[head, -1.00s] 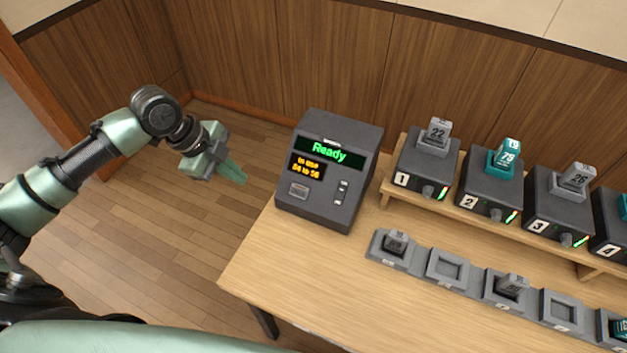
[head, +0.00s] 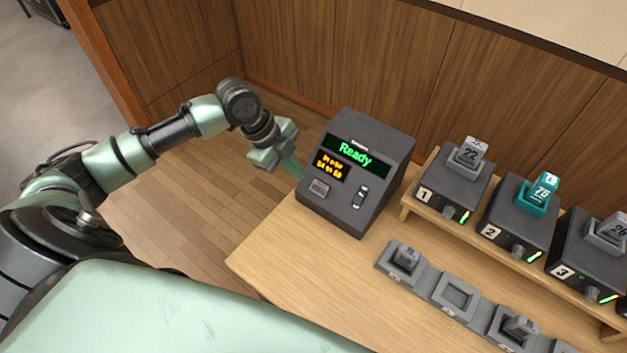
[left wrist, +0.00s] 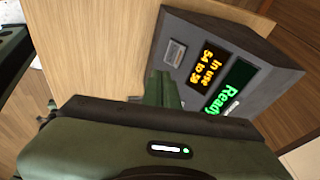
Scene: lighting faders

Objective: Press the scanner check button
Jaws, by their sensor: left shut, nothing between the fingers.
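The scanner (head: 357,170) is a dark grey box at the left end of the table, with a green "Ready" display (head: 355,154) and an amber "In use" display below it. A light grey square button (head: 319,188) sits at the lower left of its sloped face. A small rocker-like switch (head: 360,196) is to its right. My left gripper (head: 297,172) is shut and empty, just left of the scanner and apart from the button. In the left wrist view the button (left wrist: 175,52) shows beyond the shut fingers (left wrist: 162,90). My right gripper is not in view.
A raised shelf (head: 425,210) holds numbered dark units with grey and teal blocks on top. In front, a row of grey holders (head: 437,281) has some slots filled and one empty. The table's front left (head: 270,258) is clear.

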